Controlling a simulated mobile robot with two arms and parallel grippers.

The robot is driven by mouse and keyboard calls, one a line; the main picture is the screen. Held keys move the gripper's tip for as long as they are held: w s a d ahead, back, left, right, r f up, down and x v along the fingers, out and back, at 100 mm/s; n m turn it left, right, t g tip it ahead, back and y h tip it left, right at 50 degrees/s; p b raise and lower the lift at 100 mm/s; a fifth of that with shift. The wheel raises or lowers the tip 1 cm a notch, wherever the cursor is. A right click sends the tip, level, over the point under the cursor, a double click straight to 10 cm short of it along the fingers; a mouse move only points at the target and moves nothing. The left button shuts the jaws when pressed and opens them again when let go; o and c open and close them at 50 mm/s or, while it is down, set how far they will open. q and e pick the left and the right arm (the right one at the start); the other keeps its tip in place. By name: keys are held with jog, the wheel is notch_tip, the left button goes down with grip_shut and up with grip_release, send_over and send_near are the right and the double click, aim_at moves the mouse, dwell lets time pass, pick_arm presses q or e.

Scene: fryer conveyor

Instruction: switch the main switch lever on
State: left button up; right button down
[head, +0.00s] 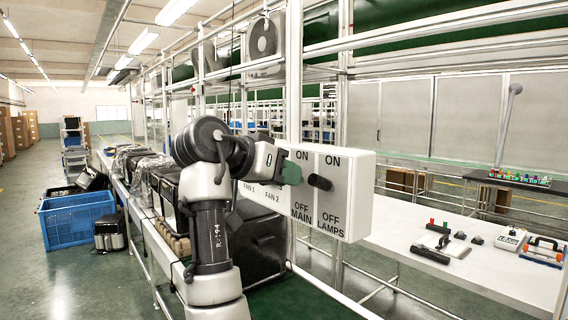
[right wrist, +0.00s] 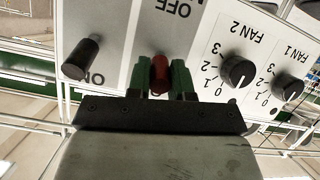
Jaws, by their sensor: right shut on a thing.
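The white switch panel (head: 347,211) carries the MAIN column on the left and the LAMPS column beside it, each with ON above and OFF below. My right gripper (head: 290,173) is at the MAIN column, nearer its ON label than its OFF label, and hides the lever in the head view. In the right wrist view, where the panel appears upside down, the green fingers of the gripper (right wrist: 161,80) are shut on the red main switch lever (right wrist: 160,70), one on each side. The lever's exact tilt is hard to tell. My left gripper is out of view.
The black lamps lever (head: 320,182) sits close beside my right gripper. The FAN 2 knob (right wrist: 238,72) and FAN 1 knob (right wrist: 287,87) are on the other side. A white table (head: 480,278) with small parts stands right; a blue crate (head: 78,222) is at left.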

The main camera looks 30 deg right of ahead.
jog(key=shift+d+r+y+p, duration=0.1)
jog(key=shift+r+y+p, duration=0.2)
jog(key=shift+y+p, duration=0.25)
jog(key=c, duration=1)
grip_release()
jog(key=shift+a+r, duration=0.1)
jog(key=shift+a, duration=0.3)
jog(key=b+v, duration=0.2)
jog(key=v, duration=0.8)
jog(key=shift+r, duration=0.1)
jog(key=shift+w+d, duration=0.1)
